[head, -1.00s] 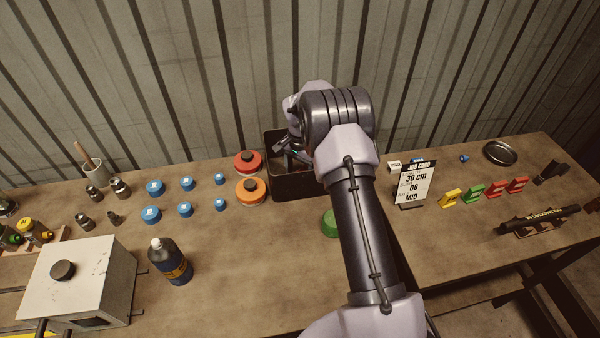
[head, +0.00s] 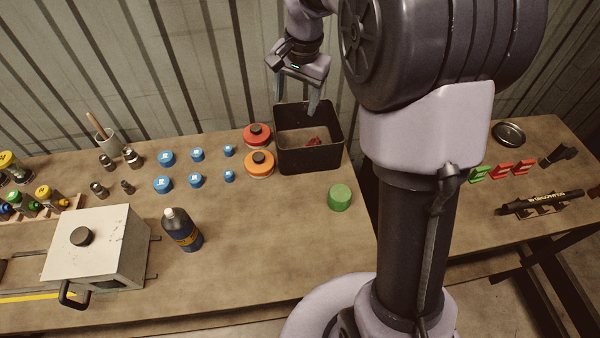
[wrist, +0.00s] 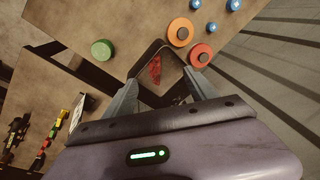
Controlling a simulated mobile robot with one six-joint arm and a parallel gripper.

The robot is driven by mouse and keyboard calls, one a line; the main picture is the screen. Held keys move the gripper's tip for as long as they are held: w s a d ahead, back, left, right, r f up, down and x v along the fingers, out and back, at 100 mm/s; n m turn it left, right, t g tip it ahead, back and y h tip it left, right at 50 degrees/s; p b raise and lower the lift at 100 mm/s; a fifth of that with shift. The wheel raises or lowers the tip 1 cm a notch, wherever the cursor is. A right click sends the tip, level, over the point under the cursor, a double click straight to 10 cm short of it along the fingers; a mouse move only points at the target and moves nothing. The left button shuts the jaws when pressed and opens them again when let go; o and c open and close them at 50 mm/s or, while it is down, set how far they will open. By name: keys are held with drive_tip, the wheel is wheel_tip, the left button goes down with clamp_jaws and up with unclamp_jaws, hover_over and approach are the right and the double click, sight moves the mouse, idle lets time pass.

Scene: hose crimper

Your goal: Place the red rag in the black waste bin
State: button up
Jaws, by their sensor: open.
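The red rag (head: 314,141) lies on the floor of the black waste bin (head: 310,160), near its right wall. In the wrist view the rag (wrist: 155,69) shows as a crumpled red strip inside the bin (wrist: 146,57). My gripper (head: 297,104) is above the bin at its back left, with its fingers pointing down. It is open and empty. In the wrist view its two fingers (wrist: 160,92) stand apart on either side of the bin opening.
A red round container (head: 256,135) and an orange one (head: 260,164) stand just left of the bin. A green round piece (head: 340,197) is in front of it. A dark bottle (head: 182,230) and a white box machine (head: 97,245) stand at the left front. The front middle bench is clear.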

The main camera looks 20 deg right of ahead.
drive_tip(key=s+a+r+n+t, duration=0.1)
drive_tip(key=s+a+r, duration=0.1)
drive_tip(key=s+r, duration=0.25)
drive_tip(key=s+a+r+n+t, duration=0.1)
drive_tip(key=s+a+r, duration=0.2)
drive_tip(key=s, duration=0.3)
drive_tip(key=s+a+f+n+t, duration=0.1)
drive_tip(key=s+a, duration=0.1)
drive_tip(key=s, duration=0.6)
drive_tip(key=s+a+f+n+y, duration=0.1)
drive_tip(key=s+a, duration=0.1)
drive_tip(key=s, duration=0.6)
drive_tip(key=shift+s+a+n+t+y, duration=0.3)
drive_tip(key=shift+t, duration=0.1)
